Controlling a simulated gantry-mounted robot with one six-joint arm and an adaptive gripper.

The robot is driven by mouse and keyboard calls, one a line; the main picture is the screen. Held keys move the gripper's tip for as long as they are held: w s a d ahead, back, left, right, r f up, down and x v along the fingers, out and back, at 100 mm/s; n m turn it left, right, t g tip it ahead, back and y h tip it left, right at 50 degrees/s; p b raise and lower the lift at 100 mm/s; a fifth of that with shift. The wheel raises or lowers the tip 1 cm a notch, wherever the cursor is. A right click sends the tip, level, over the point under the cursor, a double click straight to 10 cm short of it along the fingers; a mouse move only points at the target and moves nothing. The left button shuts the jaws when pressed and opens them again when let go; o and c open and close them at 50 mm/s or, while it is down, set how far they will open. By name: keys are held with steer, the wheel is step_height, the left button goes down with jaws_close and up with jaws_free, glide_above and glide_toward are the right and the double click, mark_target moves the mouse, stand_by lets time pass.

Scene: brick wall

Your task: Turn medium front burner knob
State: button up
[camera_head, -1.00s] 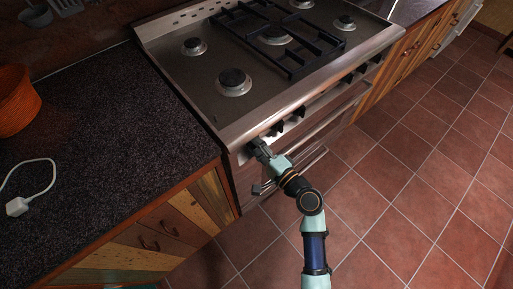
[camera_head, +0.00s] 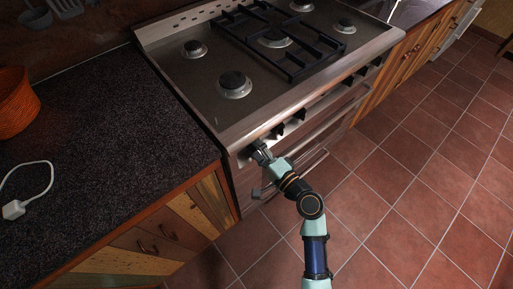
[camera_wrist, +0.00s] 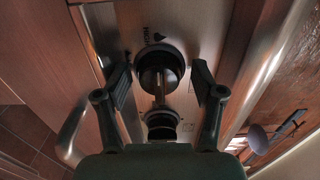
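The stove (camera_head: 205,92) has a row of dark knobs along its front panel. My gripper (camera_head: 259,150) is at the left end of this panel and hides part of it. In the wrist view my gripper (camera_wrist: 160,82) is open, with one finger on each side of a round dark knob (camera_wrist: 160,68). Gaps show between the fingers and this knob. A second dark knob (camera_wrist: 162,122) shows below it, closer to the palm. In the head view two knobs (camera_head: 278,131) (camera_head: 299,114) are just right of my gripper. I cannot tell which knob serves the medium front burner.
Oven handles (camera_head: 318,159) stick out below the panel, close to my gripper. A dark counter (camera_head: 110,130) lies left of the stove, with a white plug (camera_head: 13,210) and an orange basket (camera_head: 15,105). The tiled floor (camera_head: 400,180) is clear.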

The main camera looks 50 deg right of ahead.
steer(key=shift+s+f, duration=0.1)
steer(key=shift+s, duration=0.05)
steer(key=s, duration=0.7)
steer(key=shift+s+a, duration=0.4)
steer(key=shift+a, duration=0.05)
